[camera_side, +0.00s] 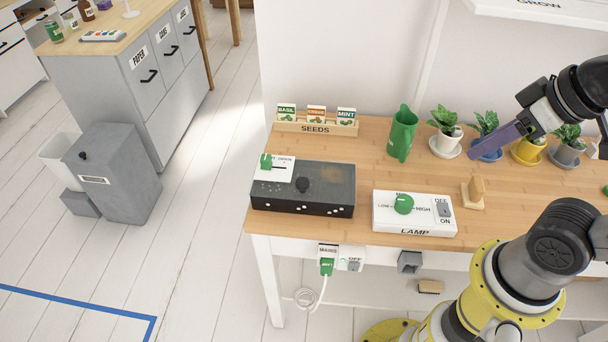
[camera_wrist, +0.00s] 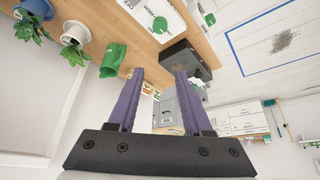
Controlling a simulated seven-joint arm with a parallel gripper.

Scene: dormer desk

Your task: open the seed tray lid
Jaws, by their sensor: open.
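The seed tray (camera_side: 290,207) is a low black box with white dots on its front, near the desk's front left corner. In the wrist view the tray (camera_wrist: 182,57) shows partly behind a finger. My gripper (camera_side: 490,145) is raised at the right, over the plant pots' side and well apart from the tray. Its purple fingers (camera_wrist: 160,75) are spread and empty.
A white lamp control box (camera_side: 415,222) with a green knob stands right of the tray. A seed packet rack (camera_side: 316,127) is behind it. A green watering can (camera_side: 402,133) and several potted plants (camera_side: 445,130) line the back. Desk between tray and can is clear.

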